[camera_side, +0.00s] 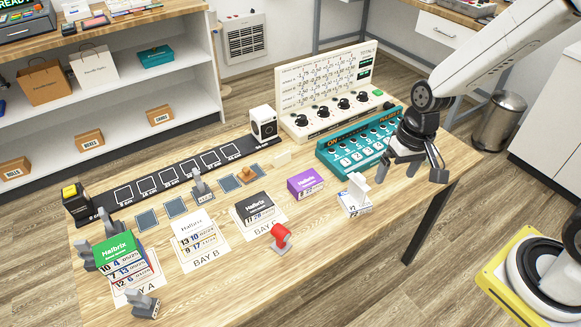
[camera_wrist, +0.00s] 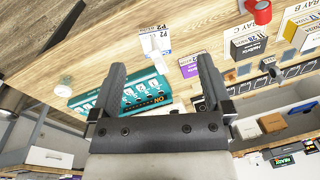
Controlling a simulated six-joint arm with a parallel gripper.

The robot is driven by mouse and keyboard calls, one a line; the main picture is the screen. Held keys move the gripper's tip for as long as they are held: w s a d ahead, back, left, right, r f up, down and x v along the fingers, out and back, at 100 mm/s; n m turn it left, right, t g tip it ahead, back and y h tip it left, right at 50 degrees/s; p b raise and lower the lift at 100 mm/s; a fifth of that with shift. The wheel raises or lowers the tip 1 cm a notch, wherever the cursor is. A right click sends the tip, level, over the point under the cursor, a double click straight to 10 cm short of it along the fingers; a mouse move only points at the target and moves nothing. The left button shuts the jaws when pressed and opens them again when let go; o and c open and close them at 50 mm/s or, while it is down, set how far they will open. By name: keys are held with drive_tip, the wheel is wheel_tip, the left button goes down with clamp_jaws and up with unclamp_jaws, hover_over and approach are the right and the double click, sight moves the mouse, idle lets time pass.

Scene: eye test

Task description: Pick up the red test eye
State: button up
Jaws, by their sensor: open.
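The red test eye (camera_side: 281,237) is a small red cylinder-like piece near the front edge of the table, in front of the black Halbrix box at Bay C. In the wrist view the red piece (camera_wrist: 260,11) shows at the top right, outside the space between my fingers. My gripper (camera_side: 411,170) is at the right end of the table, beside the teal panel, well to the right of the red piece. In the wrist view my gripper (camera_wrist: 161,64) has its two fingers apart with nothing held between them.
A white box with a raised piece (camera_side: 355,203) and a purple box (camera_side: 305,183) stand between my gripper and the red piece. The teal panel (camera_side: 358,146) and knob console (camera_side: 340,112) stand behind. Black (camera_side: 254,207), white (camera_side: 196,232) and green-topped (camera_side: 113,255) boxes stand left.

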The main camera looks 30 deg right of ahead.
drive_tip(key=w+a+f+m+g+y, duration=0.4)
drive_tip(key=w+a+f+m+y, duration=0.1)
drive_tip(key=w+a+f+m, duration=0.15)
drive_tip(key=m+y, duration=0.5)
drive_tip(key=y, duration=0.1)
approach(283, 227)
drive_tip(key=s+a+f, duration=0.1)
drive_tip(key=s+a, duration=0.1)
drive_tip(key=a, duration=0.1)
drive_tip(key=shift+w+a+f+m+y, duration=0.35)
drive_tip(key=shift+a+f+y, duration=0.15)
drive_tip(key=shift+a+f, duration=0.1)
drive_tip(key=shift+x, duration=1.3)
drive_tip(key=shift+x, duration=2.6)
drive_tip(key=shift+f, duration=0.15)
drive_tip(key=shift+d, duration=0.1)
